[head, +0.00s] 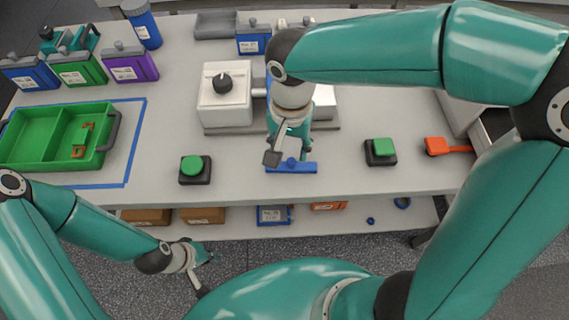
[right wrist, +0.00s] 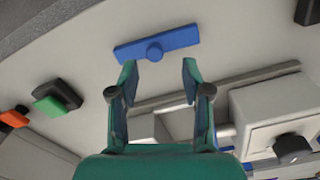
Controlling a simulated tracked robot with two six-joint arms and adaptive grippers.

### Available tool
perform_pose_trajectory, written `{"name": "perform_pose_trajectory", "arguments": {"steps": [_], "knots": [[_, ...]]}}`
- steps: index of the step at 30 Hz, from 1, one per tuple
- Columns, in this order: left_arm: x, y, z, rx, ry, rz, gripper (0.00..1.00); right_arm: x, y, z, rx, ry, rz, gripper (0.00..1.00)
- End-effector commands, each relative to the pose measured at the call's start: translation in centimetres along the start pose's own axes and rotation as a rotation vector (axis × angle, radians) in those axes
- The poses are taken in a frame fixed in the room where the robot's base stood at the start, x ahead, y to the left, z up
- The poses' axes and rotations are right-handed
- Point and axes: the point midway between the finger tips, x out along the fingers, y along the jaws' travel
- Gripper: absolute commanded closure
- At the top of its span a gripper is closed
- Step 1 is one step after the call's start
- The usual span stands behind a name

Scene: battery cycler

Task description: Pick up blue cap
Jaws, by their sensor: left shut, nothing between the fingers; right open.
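The blue cap (head: 298,167) is a flat blue bar with a round knob in its middle. It lies on the table near the front edge, and it also shows in the right wrist view (right wrist: 180,39). My right gripper (head: 289,154) is open and empty over the cap in the head view. In the right wrist view its fingertips (right wrist: 160,66) point at the cap, with the knob between their lines and a small gap short of it. My left gripper (head: 205,274) is shut and empty, low in front of the table, far from the cap.
A white device with a black knob (head: 222,103) stands behind the cap to the left. Green buttons on black bases stand left (head: 192,168) and right (head: 380,150) of the cap. A green tray (head: 40,140) and several bottles are at left. An orange-red object (head: 437,146) lies right.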

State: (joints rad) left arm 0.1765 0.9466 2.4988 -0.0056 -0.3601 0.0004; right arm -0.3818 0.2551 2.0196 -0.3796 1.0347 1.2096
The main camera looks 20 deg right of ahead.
Motion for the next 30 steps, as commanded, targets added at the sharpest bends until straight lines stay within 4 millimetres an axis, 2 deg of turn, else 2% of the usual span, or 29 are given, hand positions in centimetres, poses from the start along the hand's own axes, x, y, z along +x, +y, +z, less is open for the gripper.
{"name": "perform_pose_trajectory", "arguments": {"steps": [6,15,17,24,30], "knots": [[-0.2,0.1,0.0,0.000,0.000,0.000,1.00,3.0,0.4,0.3,0.000,-0.002,0.003,0.52],[-0.2,0.1,0.0,0.000,0.000,0.000,1.00,3.6,0.4,0.3,0.001,0.000,-0.001,0.52],[-0.2,0.1,0.0,0.000,0.000,0.000,1.00,3.6,0.4,0.3,0.001,0.000,-0.001,0.58],[-0.2,0.1,0.0,0.000,0.000,0.000,1.00,3.6,0.3,0.3,0.000,0.000,-0.001,0.98],[-0.2,0.1,0.0,0.000,0.000,0.000,1.00,3.6,0.3,0.3,0.000,0.000,0.000,1.00]]}}
